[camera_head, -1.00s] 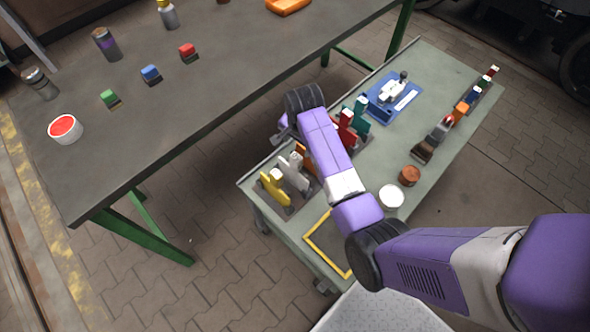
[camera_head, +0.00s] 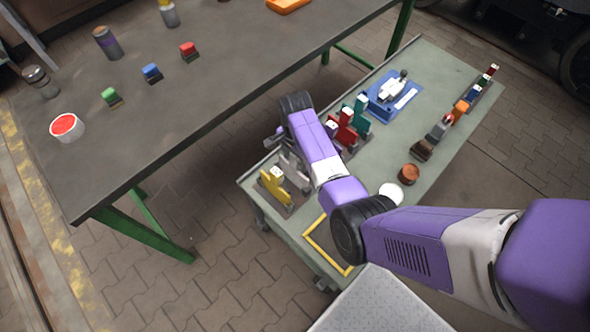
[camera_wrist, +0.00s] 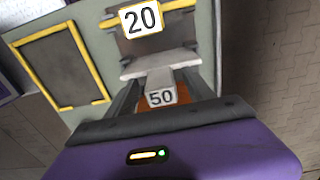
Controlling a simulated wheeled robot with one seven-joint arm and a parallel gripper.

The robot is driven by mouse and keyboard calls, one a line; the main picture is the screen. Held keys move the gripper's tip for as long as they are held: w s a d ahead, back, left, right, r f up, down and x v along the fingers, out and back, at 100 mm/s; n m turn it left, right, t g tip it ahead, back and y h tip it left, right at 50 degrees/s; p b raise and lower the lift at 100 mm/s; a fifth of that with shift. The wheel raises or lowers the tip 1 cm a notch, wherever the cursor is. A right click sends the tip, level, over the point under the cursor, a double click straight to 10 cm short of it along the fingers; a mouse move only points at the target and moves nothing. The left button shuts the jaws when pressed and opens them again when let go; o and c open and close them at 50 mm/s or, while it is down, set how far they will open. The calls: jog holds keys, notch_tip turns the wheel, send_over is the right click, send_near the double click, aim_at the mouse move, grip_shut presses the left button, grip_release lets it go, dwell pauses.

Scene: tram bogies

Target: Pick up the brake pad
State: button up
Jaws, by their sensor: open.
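I cannot tell for certain which piece is the brake pad. Several upright coloured pieces stand in holders on the grey-green trolley (camera_head: 400,150): yellow (camera_head: 272,188), grey (camera_head: 294,168), red (camera_head: 346,127) and teal (camera_head: 358,110). In the wrist view, an orange piece marked 50 (camera_wrist: 160,98) lies between my open gripper's (camera_wrist: 165,88) dark fingers, with the grey piece (camera_wrist: 160,62) just beyond and a yellow piece marked 20 (camera_wrist: 142,18) further off. My gripper (camera_head: 280,138) is over the trolley's left edge; my arm hides the orange piece in the head view.
A blue tray (camera_head: 392,97) and a row of small blocks (camera_head: 462,108) lie on the trolley. A brown round tin (camera_head: 408,173) and a yellow-outlined square (camera_head: 326,246) are nearer. The dark workbench (camera_head: 215,85) at left holds small blocks, bottles and a red-topped tub (camera_head: 66,128).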

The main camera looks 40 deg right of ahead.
grip_shut()
dwell(0.3)
jog(key=shift+r, duration=0.1)
